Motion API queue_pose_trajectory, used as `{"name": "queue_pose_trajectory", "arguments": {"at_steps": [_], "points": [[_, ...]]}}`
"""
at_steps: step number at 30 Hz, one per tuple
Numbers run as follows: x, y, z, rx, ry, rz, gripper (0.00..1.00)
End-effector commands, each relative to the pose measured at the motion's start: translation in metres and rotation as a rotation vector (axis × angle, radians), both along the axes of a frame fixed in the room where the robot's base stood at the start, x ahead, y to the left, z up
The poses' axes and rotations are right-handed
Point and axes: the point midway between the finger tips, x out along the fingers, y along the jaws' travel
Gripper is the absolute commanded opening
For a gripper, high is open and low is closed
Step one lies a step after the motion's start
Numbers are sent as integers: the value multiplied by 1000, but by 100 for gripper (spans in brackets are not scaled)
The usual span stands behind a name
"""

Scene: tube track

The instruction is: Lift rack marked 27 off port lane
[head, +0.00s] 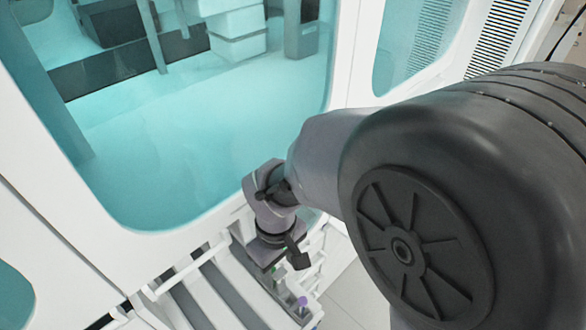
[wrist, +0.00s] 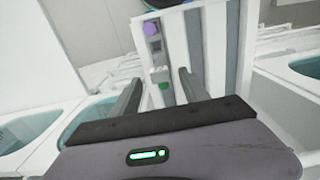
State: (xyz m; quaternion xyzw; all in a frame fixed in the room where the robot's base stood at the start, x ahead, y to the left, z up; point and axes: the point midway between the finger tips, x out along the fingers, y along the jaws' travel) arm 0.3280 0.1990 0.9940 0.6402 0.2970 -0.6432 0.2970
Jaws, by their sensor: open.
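My gripper (wrist: 157,84) is open, with its two dark fingers apart in the wrist view. In the head view my gripper (head: 282,262) hangs over the track at the bottom middle. Between and beyond the fingers is a narrow grey rack-like strip (wrist: 158,58) with a purple cap (wrist: 150,28) and a green cap (wrist: 163,87). The purple cap also shows in the head view (head: 302,301), just below and right of my gripper. No number 27 is readable. I cannot tell whether the fingers straddle the strip. My arm and gripper hide part of it in the head view.
Grey track lanes (head: 205,299) with white dividers run along the bottom of the head view. A white cabinet with a large teal window (head: 190,130) stands close behind. Pale floor (head: 350,290) lies open right of the track.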

Motion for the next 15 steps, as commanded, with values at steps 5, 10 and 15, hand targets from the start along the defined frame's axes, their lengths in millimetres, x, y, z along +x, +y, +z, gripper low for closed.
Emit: {"name": "queue_pose_trajectory", "arguments": {"at_steps": [5,10,15], "points": [[0,0,-23,0,-1,-2,53],[-3,-3,-49,-1,1,-2,53],[-3,-3,-76,1,-1,-2,53]]}}
